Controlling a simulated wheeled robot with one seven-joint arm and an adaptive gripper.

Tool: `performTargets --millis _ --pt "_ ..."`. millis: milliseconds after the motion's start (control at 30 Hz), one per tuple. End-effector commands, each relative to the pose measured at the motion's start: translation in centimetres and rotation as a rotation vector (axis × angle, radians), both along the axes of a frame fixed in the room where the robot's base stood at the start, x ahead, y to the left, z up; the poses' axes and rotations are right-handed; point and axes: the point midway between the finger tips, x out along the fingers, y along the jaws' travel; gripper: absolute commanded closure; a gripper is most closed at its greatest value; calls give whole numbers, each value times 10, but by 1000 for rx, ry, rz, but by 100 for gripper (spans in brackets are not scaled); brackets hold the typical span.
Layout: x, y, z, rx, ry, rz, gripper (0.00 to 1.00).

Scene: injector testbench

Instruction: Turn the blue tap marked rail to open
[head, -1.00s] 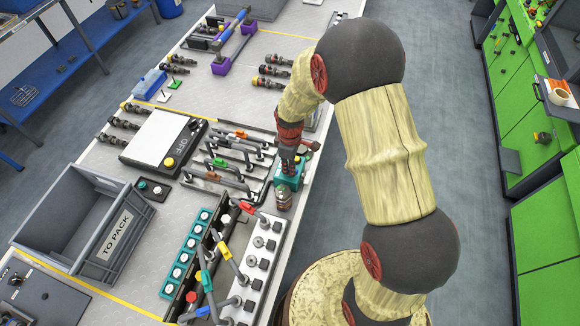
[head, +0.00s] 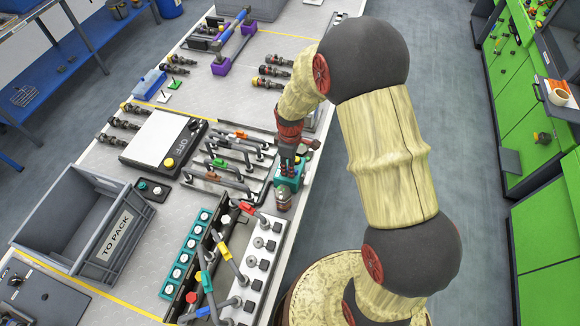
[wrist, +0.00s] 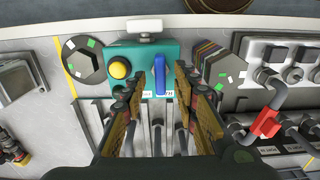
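The blue tap (wrist: 159,74) is an upright blue lever on the front of a teal box (wrist: 146,58) in the wrist view. A white label below it is mostly hidden, and I cannot read its full word. My gripper (wrist: 157,80) is open, with one finger to each side of the tap's lever in the picture. I cannot tell whether either finger touches it. In the head view, my gripper (head: 288,165) points down at the teal box (head: 293,182) near the bench's right edge; the tap is not distinguishable there.
A yellow button (wrist: 119,68) sits left of the tap on the same box. Dark hexagonal parts flank the box. Grey pipes with coloured levers (head: 232,150) lie left of my gripper. A grey crate marked TO PACK (head: 112,240) stands further left. The aisle floor is clear.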

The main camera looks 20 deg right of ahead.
Motion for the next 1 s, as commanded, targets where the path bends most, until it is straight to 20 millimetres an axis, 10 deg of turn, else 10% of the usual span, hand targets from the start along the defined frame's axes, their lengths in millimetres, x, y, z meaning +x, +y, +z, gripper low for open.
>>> performTargets --millis 500,1000 --pt "1 0 95 0 -4 0 70" --pt "1 0 111 0 -1 0 70"
